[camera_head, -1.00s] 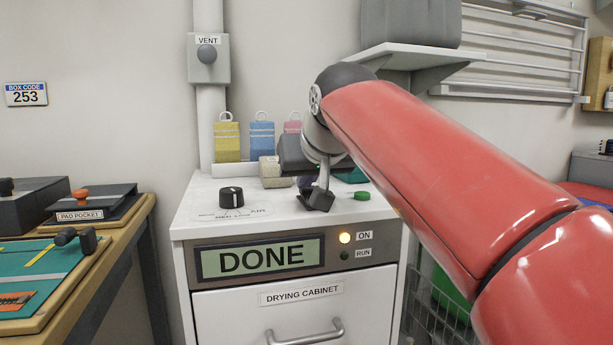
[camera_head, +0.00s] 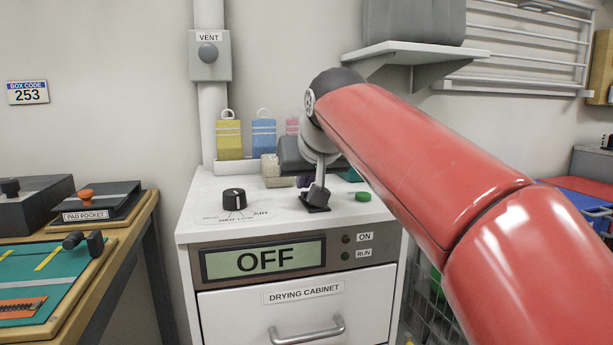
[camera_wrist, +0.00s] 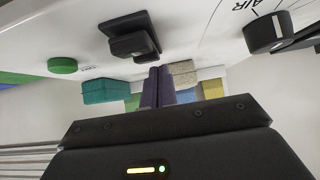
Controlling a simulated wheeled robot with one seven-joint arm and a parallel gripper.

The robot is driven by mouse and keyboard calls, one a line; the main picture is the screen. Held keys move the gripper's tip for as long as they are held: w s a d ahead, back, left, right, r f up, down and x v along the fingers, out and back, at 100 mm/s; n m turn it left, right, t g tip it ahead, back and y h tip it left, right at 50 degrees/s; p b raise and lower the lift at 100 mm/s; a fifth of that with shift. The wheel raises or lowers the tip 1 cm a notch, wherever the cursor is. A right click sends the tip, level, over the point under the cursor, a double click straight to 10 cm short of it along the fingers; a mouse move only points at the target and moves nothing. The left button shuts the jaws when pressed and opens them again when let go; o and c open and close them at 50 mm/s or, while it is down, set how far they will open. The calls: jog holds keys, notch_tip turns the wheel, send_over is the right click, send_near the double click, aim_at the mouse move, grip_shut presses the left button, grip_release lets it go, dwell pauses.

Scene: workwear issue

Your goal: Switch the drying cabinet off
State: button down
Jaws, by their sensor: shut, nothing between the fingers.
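The white drying cabinet (camera_head: 220,279) stands in the middle of the head view. Its display (camera_head: 263,260) reads OFF, and the ON lamp (camera_head: 346,239) and RUN lamp (camera_head: 345,256) are dark. On its top is a black lever switch (camera_head: 318,197) on a square base; it also shows in the wrist view (camera_wrist: 130,38). A black dial (camera_head: 233,199) is to its left and a green button (camera_head: 362,197) to its right. My gripper is shut and empty; its dark fingers (camera_wrist: 157,88) are near the switch, apart from it in the wrist view.
A grey shelf (camera_head: 418,50) is above right. A wooden bench (camera_head: 133,225) with a pad is at left. A wire basket (camera_head: 432,308) is at right.

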aim_at(305, 193)
jog(key=r+p, duration=0.5)
jog(key=shift+w+r, duration=0.1)
jog(key=shift+w, duration=0.15)
jog(key=r+v, duration=0.1)
jog(key=v, duration=0.8)
jog(key=shift+w+a, duration=0.2)
jog(key=shift+w, duration=0.2)
jog(key=shift+f, duration=0.1)
jog(key=s+d+f+m+g+h, duration=0.1)
jog(key=s+d+f, duration=0.4)
jog(key=f, duration=0.6)
jog(key=s+d+f+m+g+h, duration=0.1)
jog(key=s+d+f, duration=0.3)
jog(key=s+f, duration=0.5)
jog(key=s+d+f+m+g, duration=0.1)
jog(key=s+d+f, duration=0.4)
jog(key=f, duration=1)
jog(key=shift+s+d+f+g+h, duration=0.2)
jog(key=shift+s+d+g+h, duration=0.2)
jog(key=shift+s, duration=0.85)
